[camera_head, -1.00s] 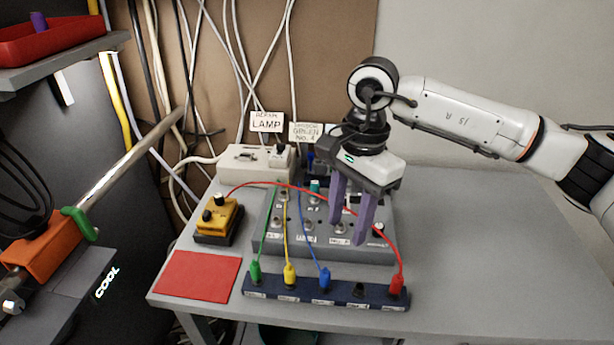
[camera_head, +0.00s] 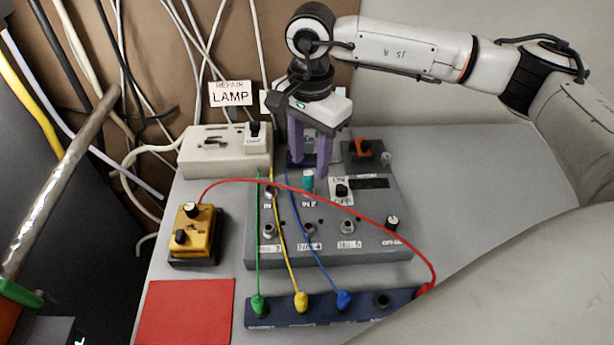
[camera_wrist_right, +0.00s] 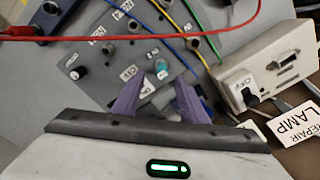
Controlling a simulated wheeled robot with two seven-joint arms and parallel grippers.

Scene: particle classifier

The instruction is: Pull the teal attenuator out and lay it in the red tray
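The teal attenuator (camera_head: 308,181) is a small teal cylinder standing upright on the grey panel box (camera_head: 290,259). It also shows in the right wrist view (camera_wrist_right: 161,66). My right gripper (camera_head: 311,168) is open, its two purple fingers pointing down just behind and above the attenuator. In the right wrist view the fingertips (camera_wrist_right: 158,82) are apart, with the attenuator beyond the gap between them; I see no contact. A flat red square (camera_head: 187,311) lies at the table's front left. No walled red tray shows now. My left gripper is not in view.
A red cable (camera_head: 330,199) arches across the panel. A yellow box (camera_head: 194,233) and beige lamp box (camera_head: 224,150) stand left. The table's right side is clear.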

